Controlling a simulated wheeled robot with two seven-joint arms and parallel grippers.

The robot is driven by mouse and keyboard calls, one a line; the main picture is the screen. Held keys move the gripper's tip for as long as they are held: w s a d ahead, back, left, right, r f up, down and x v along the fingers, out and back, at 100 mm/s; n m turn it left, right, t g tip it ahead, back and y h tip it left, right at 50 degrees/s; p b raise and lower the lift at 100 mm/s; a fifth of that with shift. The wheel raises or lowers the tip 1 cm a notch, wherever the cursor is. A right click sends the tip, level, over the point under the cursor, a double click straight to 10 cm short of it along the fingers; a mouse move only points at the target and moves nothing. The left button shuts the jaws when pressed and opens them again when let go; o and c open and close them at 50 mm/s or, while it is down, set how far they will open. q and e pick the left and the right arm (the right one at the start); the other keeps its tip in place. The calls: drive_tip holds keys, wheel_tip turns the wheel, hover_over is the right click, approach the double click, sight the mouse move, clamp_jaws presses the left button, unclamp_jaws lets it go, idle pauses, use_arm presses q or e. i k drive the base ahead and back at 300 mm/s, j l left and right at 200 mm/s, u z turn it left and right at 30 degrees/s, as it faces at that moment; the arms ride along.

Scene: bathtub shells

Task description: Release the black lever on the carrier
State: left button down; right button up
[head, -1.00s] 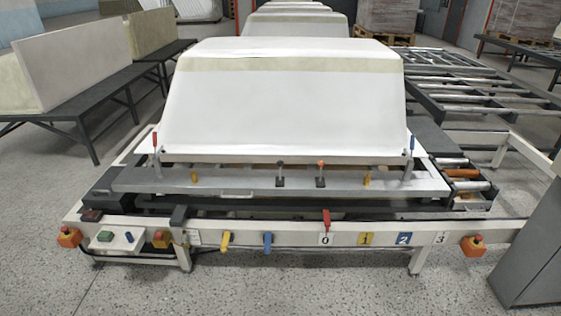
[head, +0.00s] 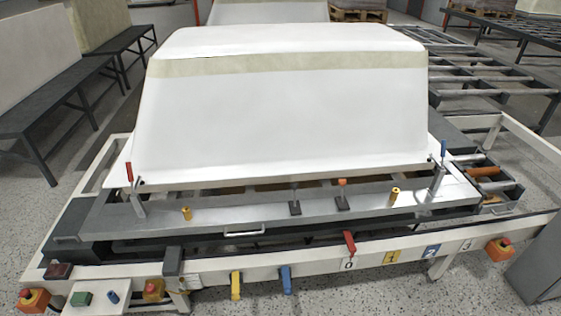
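The carrier (head: 240,215) is a grey frame with a white bathtub shell (head: 285,110) lying upside down on it. The black lever (head: 295,200) stands up from the carrier's front bar near the middle, just left of a similar lever with an orange knob (head: 342,190). Its dark top is hard to make out against the shell's lower edge. Neither of my grippers is in the head view.
A red-handled post (head: 130,180) and a blue-handled post (head: 441,160) stand at the carrier's front corners. The white front rail (head: 320,258) has a red lever (head: 349,241), yellow and blue handles below, and orange emergency-stop boxes (head: 499,249) at both ends.

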sight(293, 186)
drive_tip(key=i+j+z, duration=0.1)
drive_tip(key=i+j, duration=0.15)
drive_tip(key=i+j+z, duration=0.1)
drive_tip(key=j, duration=0.35)
drive_tip(key=i+j, duration=0.35)
drive_tip(key=j+z, duration=0.05)
